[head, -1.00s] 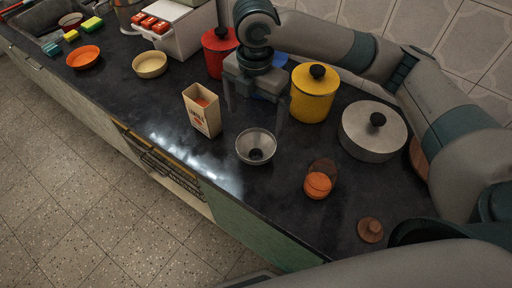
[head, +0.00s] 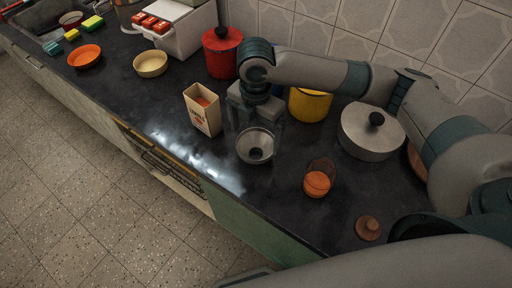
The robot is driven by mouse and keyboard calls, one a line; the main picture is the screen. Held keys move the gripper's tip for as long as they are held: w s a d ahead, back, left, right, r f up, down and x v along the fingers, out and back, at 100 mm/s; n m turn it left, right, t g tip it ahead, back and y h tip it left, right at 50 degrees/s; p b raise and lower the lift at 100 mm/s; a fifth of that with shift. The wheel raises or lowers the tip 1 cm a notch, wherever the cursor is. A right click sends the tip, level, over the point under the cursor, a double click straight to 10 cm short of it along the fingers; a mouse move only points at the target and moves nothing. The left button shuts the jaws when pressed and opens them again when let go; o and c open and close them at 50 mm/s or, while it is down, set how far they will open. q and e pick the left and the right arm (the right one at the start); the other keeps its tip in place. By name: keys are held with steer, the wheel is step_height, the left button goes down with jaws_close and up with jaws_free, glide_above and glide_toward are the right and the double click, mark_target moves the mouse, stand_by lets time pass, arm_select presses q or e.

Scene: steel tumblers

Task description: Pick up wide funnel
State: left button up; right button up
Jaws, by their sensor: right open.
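The wide funnel (head: 256,146) is a grey metal cone with a dark centre, standing on the dark counter near its front edge. My right gripper (head: 257,127) points down over the funnel's far side, its two fingers apart, one to the left and one to the right of the rim. I cannot tell whether the fingers touch the funnel. My left gripper is not in view.
A beige carton (head: 202,109) stands close to the left of the funnel. An orange-filled glass (head: 317,181), a lidded steel pot (head: 370,133) and a wooden lid (head: 368,228) are to the right. Yellow (head: 309,104) and red (head: 222,55) canisters stand behind.

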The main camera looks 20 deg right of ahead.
mark_target(256, 144)
step_height(256, 144, down, 4)
steer(key=shift+s+d+r+p, duration=0.1)
steer(key=shift+r+p, duration=0.1)
steer(key=shift+p, duration=0.45)
steer(key=shift+f, duration=0.6)
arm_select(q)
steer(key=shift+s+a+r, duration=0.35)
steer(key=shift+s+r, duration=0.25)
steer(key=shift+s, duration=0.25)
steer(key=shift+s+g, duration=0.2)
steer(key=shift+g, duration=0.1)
arm_select(e)
steer(key=c, duration=1.1)
